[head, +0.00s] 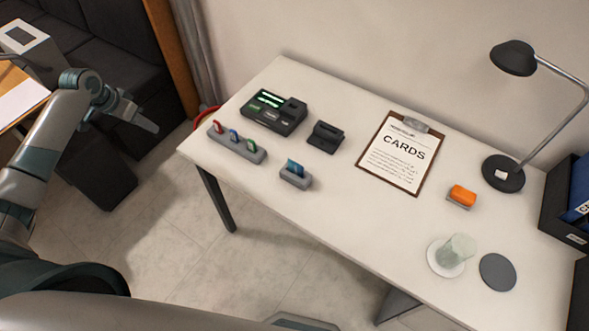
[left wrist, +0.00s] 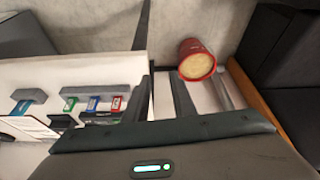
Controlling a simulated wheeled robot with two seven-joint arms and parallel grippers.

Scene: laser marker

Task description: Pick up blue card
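A blue card (head: 295,167) stands in a small grey holder (head: 297,179) on the white table; it also shows at the left of the left wrist view (left wrist: 21,106). A long grey rack (head: 238,146) beside it holds a red card (head: 218,127), another blue card (head: 235,136) and a green card (head: 251,145). My left gripper (head: 145,113) is off the table's left end, apart from the cards. Its two fingers (left wrist: 162,98) stand apart with nothing between them. My right gripper is not in view.
A black device with green displays (head: 272,110), a small black stand (head: 325,136) and a CARDS clipboard (head: 401,152) lie behind the holders. An orange block (head: 462,196), glass (head: 456,250) and lamp (head: 503,173) stand to the right. A red bin (left wrist: 196,60) is by the table's end.

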